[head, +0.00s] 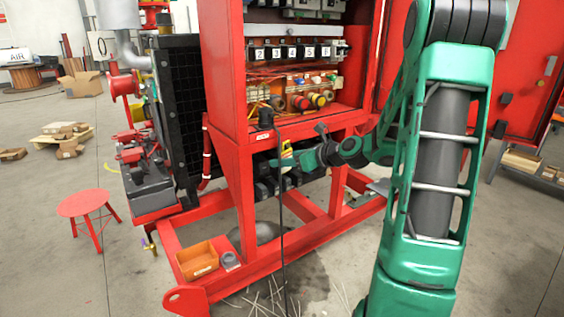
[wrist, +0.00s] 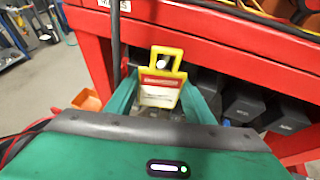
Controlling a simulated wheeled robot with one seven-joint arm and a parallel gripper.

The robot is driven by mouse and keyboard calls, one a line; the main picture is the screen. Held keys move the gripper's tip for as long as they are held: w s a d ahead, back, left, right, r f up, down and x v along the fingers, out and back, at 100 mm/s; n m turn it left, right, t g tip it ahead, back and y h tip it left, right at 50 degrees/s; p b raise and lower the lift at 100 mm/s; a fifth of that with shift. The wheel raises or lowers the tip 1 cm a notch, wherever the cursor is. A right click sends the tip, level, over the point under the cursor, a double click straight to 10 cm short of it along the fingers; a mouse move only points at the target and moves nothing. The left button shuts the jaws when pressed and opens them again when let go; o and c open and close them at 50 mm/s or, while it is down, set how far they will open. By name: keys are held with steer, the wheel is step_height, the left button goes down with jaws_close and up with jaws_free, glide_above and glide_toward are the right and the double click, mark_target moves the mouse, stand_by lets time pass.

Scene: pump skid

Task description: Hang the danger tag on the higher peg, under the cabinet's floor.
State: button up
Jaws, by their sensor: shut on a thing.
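The danger tag (wrist: 159,92) has a yellow top with a square opening and a white face with a red band. It stands roughly upright between the two green fingers of my gripper (wrist: 158,100), shut on its lower part. In the head view a little yellow of the tag (head: 287,148) shows at the tip of my gripper (head: 292,160), below the cabinet's floor edge (head: 300,130). In the wrist view a small pale round end, perhaps a peg (wrist: 163,63), shows in the tag's opening. I cannot tell whether it passes through or lies behind. No other peg is clear.
A black cable (head: 281,215) hangs from the cabinet front just left of my gripper. Dark blocks (wrist: 243,103) sit under the cabinet, right of the tag. Red frame legs (head: 240,190) stand close by. An orange bin (head: 198,261) is on the skid base.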

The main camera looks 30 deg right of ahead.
steer(key=o, duration=1.1)
steer(key=shift+o, duration=0.2)
steer(key=shift+s, duration=0.1)
steer(key=v, duration=1)
steer(key=shift+s, duration=0.2)
